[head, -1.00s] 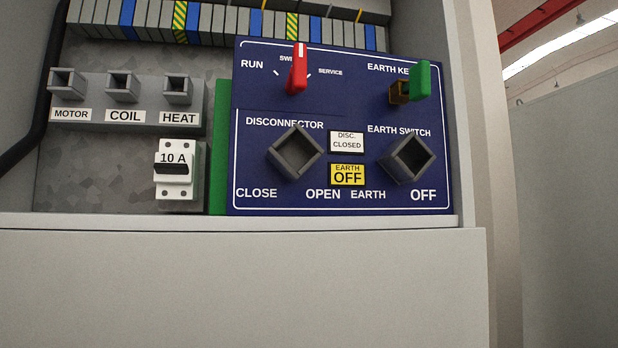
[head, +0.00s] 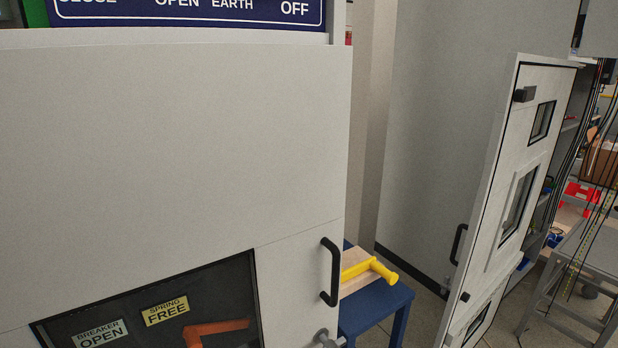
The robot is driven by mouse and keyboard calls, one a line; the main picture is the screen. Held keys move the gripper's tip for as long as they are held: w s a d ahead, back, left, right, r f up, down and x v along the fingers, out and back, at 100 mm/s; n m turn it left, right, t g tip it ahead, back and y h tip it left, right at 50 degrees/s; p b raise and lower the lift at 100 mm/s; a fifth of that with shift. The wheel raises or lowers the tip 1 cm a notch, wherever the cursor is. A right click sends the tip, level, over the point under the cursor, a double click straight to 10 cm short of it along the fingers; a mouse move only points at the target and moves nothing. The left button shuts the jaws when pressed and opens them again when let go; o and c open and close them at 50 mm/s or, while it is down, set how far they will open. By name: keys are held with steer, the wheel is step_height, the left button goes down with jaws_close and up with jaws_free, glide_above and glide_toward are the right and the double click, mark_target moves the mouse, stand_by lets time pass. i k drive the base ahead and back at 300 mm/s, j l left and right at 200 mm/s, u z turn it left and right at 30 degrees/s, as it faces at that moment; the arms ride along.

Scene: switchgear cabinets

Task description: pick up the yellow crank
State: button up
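The yellow crank (head: 372,268) lies on a light wooden block or board (head: 352,284) on top of a small blue table (head: 377,307). Its yellow end points to the right, and its left part is hidden behind the cabinet edge. The table stands just right of the cabinet front, low in the head view. My gripper does not show in the head view.
The grey cabinet front (head: 180,150) fills the left, with a black handle (head: 331,272) jutting out close to the crank. A white cabinet door (head: 510,200) stands open at the right. A grey step stool or ladder (head: 580,270) is at far right. Some floor shows between.

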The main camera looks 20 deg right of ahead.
mark_target(391, 277)
steer(key=i+z, duration=0.2)
steer(key=i, duration=0.95)
